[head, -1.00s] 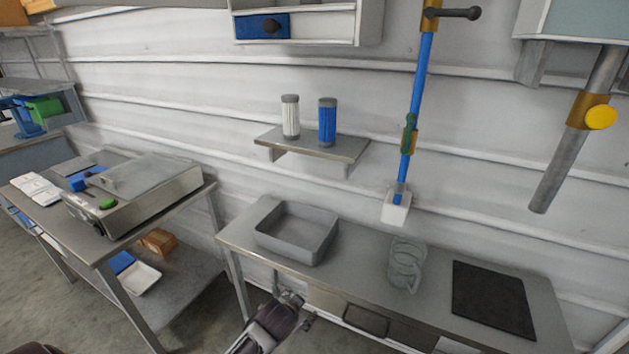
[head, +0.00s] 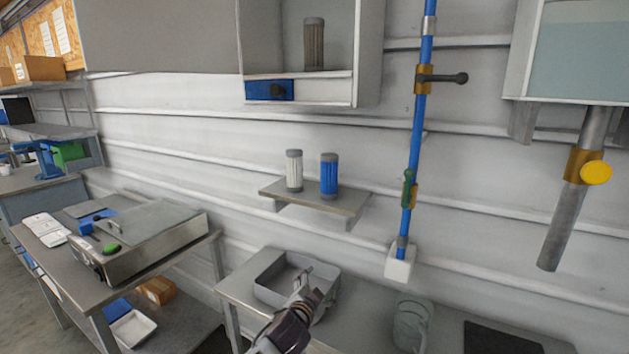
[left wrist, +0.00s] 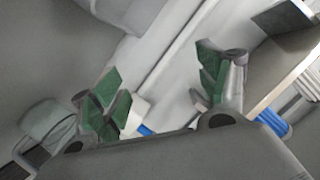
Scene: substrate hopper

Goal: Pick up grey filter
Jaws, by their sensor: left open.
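A grey-brown pleated filter (head: 314,43) stands upright in the open wall cabinet at the top of the head view. A white filter (head: 294,170) and a blue filter (head: 329,175) stand upright on the small wall shelf below it. My left gripper (head: 312,288) is in front of the grey tray, well below the shelf and cabinet. It is open and empty, its green-padded fingers spread apart in the left wrist view (left wrist: 160,90). The grey filter cannot be made out in the wrist view. My right gripper is not in view.
The wall cabinet (head: 368,50) has a blue drawer front (head: 269,90) below. The wall shelf (head: 310,197) juts out above the grey tray (head: 265,291). A blue pole (head: 417,130) with valves stands to the right. A clear jug (head: 411,325) sits on the bench.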

